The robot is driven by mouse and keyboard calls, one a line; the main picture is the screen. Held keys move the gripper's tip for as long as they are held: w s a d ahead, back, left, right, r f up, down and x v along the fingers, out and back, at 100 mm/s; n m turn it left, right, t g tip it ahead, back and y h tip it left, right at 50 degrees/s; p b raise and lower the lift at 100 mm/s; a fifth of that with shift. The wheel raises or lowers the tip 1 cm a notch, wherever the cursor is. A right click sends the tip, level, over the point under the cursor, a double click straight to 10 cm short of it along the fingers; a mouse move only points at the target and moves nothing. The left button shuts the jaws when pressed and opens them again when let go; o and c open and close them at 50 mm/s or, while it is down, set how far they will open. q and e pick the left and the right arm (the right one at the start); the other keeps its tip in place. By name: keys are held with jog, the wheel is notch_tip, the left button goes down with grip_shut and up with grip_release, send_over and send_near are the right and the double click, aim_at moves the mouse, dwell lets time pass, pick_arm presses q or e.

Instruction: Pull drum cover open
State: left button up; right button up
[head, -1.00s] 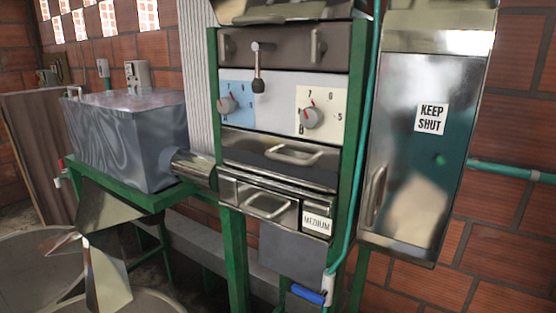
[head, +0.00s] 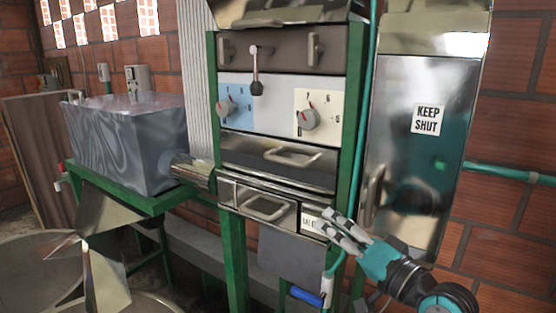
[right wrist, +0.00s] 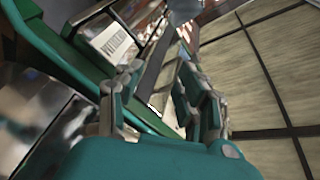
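The green-framed machine carries a dark upper panel (head: 285,50) with two upright handles and a lever; it sits closed, flush with the frame. Below the dials is a dark front (head: 262,150) with one bar handle (head: 293,156), also closed. No label tells me which one is the drum cover. My right gripper (head: 332,222) is at the lower right of the machine, in front of the "MEDIUM" label, partly covering it. Its fingers are apart and empty, also in the right wrist view (right wrist: 162,80). My left gripper is out of view.
A lower drawer (head: 225,188) with a bar handle is beside my right gripper. A metal "KEEP SHUT" cabinet (head: 420,70) stands at the right, near my right arm. A green pipe with a blue-handled valve (head: 307,297) runs down the frame. A metal tank (head: 125,145) stands left.

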jog(key=y, duration=0.1)
send_near(278, 159)
jog(key=shift+t, duration=0.4)
jog(key=p+x, duration=0.1)
jog(key=x, duration=0.2)
jog(key=p+x, duration=0.2)
jog(key=x, duration=0.2)
jog(key=f+p+x, duration=0.1)
jog(key=p+x, duration=0.1)
jog(key=x, duration=0.1)
jog(key=shift+w+a, duration=0.1)
jog(key=shift+w, duration=0.35)
grip_shut()
